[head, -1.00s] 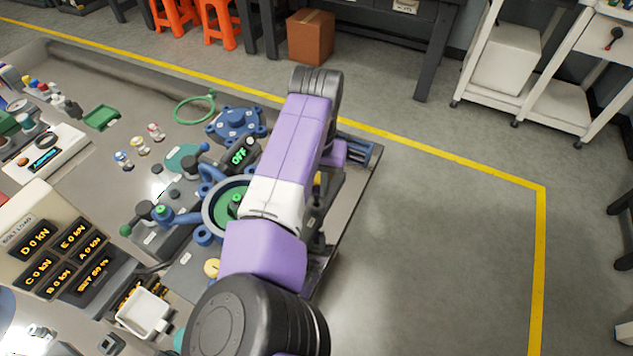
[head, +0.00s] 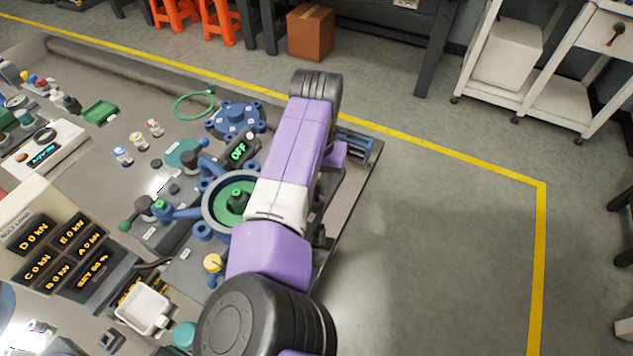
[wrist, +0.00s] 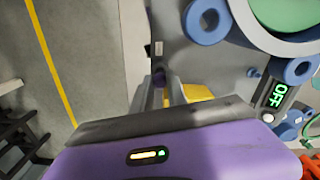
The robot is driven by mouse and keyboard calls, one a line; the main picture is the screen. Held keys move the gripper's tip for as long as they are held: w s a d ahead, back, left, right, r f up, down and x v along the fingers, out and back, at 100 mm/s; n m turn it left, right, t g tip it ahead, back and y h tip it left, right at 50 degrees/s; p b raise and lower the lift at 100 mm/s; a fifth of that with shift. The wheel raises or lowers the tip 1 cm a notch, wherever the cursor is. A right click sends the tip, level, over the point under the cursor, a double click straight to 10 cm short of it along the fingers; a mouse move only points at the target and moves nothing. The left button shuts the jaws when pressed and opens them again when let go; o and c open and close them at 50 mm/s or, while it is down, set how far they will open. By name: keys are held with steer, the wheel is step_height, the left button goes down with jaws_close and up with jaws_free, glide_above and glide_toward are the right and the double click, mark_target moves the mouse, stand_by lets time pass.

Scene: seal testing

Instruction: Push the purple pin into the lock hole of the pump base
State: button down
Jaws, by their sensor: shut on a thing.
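My gripper (wrist: 163,92) shows in the wrist view, its two narrow fingers close together. They are shut on a small purple piece, the purple pin (wrist: 159,77), of which only a little shows between the fingertips. The blue pump base (wrist: 235,14) with its green centre lies at the upper right of the wrist view, apart from the fingers. In the head view the pump base (head: 209,212) is partly covered by my arm. My fingers and the pin are hidden there. I cannot make out the lock hole.
A box with a green OFF display (head: 238,151) stands beside the pump base. A yellow-topped knob (head: 212,262) and a white tray (head: 144,308) are nearer. A blue flanged cover (head: 236,118) and a green ring (head: 193,105) lie farther back. Floor right of the bench is clear.

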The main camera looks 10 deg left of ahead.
steer(key=shift+f, duration=0.45)
steer(key=shift+f+p, duration=0.3)
steer(key=shift+f, duration=0.75)
stand_by(2.2)
steer(key=c, duration=1.2)
jaws_free()
steer(key=shift+c, duration=0.2)
step_height(320, 180, up, 9)
steer(key=p, duration=0.8)
steer(key=shift+r+p, duration=0.1)
steer(key=shift+p, duration=0.3)
